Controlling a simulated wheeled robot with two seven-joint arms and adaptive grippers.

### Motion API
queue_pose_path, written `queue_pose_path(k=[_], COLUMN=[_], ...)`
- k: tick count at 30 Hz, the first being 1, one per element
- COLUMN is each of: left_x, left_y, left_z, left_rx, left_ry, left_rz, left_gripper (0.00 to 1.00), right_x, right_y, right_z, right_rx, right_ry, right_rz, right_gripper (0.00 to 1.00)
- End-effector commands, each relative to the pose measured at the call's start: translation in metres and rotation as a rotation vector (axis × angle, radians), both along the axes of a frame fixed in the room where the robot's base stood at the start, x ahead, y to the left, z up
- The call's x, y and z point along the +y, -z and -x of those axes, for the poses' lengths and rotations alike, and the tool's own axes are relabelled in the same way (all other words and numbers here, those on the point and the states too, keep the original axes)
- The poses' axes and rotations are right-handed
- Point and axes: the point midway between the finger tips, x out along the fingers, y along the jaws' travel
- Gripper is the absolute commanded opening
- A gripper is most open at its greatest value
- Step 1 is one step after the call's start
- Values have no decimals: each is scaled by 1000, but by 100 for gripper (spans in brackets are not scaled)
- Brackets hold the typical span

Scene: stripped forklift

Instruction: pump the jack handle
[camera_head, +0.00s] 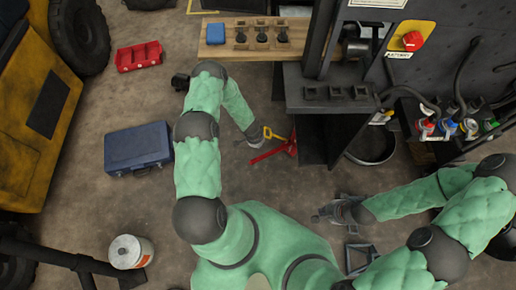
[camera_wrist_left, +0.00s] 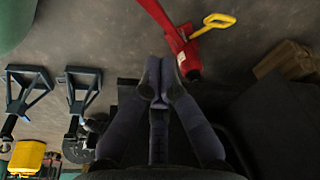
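The red jack (camera_head: 283,151) is on the floor left of the dark forklift body, with its yellow handle (camera_head: 271,133) sticking out from it. In the left wrist view the red jack (camera_wrist_left: 183,50) lies just beyond the fingertips and the yellow handle (camera_wrist_left: 215,22) is up and to the right. My left gripper (camera_head: 257,142) is beside the handle; in its wrist view its fingers (camera_wrist_left: 161,65) are nearly together, with nothing visible between them and apart from the yellow grip. My right gripper (camera_head: 322,213) is lower right of the jack; its finger gap is too small to judge.
The dark forklift body (camera_head: 315,125) stands close right of the jack. A blue toolbox (camera_head: 138,147), red tray (camera_head: 139,56) and white can (camera_head: 130,251) are on the floor. A wooden board (camera_head: 222,45) lies behind. Dark stands (camera_wrist_left: 25,85) show in the wrist view.

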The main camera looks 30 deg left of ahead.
Motion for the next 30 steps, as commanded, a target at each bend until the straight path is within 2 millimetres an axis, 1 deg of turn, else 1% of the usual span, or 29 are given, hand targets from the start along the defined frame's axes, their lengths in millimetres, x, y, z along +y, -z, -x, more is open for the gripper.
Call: queue_pose_path(k=[1, 3, 14, 16, 21, 25, 30], left_x=[-1, -2, -5, -3, 1, 2, 2], left_y=[12, 25, 91, 97, 111, 116, 117], left_z=[-1, -3, -15, -8, 1, 5, 6], left_rx=[1, 1, 0, 2, 1, 0, -1], left_ry=[0, 1, -1, 0, 0, 0, 0], left_rz=[1, 0, 0, -1, 0, 0, -1], left_gripper=[0, 0, 0, 0, 0, 0, 0], right_x=[0, 0, 0, 0, 0, 0, 0], right_y=[8, 14, 46, 49, 56, 58, 58], right_z=[0, 0, 0, 0, 0, 0, 0], right_rx=[0, 0, 0, 0, 0, 0, 0], right_ry=[0, 0, 0, 0, 0, 0, 0], right_rz=[0, 0, 0, 0, 0, 0, 0], right_gripper=[0, 0, 0, 0, 0, 0, 0])
